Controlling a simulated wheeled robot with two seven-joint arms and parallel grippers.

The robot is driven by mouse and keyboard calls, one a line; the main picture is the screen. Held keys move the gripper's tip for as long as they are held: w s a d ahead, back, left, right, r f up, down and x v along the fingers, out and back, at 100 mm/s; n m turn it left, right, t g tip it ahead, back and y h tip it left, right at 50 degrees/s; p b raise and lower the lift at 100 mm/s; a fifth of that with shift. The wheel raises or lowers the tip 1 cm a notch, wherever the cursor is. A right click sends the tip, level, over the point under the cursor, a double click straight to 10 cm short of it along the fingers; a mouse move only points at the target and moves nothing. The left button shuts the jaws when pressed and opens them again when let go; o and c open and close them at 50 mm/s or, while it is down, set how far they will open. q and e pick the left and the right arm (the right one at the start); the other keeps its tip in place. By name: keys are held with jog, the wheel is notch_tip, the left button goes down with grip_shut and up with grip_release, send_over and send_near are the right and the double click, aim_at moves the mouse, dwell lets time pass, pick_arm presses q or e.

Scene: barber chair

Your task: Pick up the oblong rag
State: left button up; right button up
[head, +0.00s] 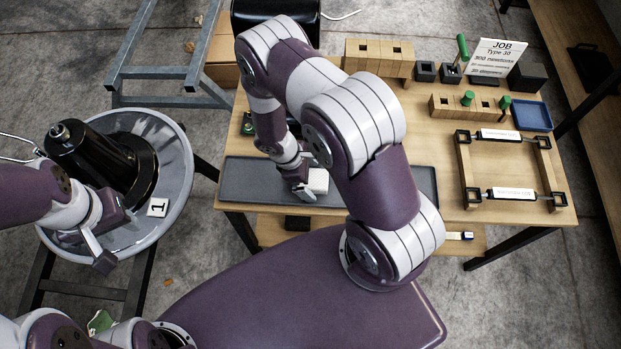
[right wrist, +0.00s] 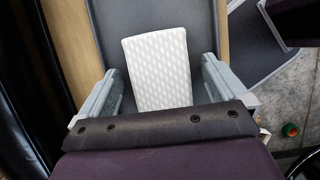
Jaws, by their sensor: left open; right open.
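The oblong rag looks like a white, dimpled pad (right wrist: 157,65) lying on a long grey tray. It also shows in the head view as a small white block (head: 318,181), partly hidden by my right arm. My right gripper (head: 304,188) is open at the rag. In the right wrist view its two fingers (right wrist: 160,74) stand on either side of the rag's near part, with gaps on both sides. The fingers' height above the tray is hard to tell. My left gripper (head: 90,250) is open and empty over the near rim of a round grey dish at the left.
The grey tray (head: 248,190) lies along the wooden table's front edge. Wooden block racks (head: 378,62), a blue tray (head: 531,116), a job sign (head: 495,60) and a frame with two bars (head: 506,193) stand to the right. The round dish (head: 176,160) holds a black cylinder (head: 90,160).

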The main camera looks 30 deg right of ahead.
jog(key=shift+w, duration=0.1)
jog(key=shift+c, duration=1.2)
jog(key=c, duration=0.8)
jog(key=shift+c, duration=0.2)
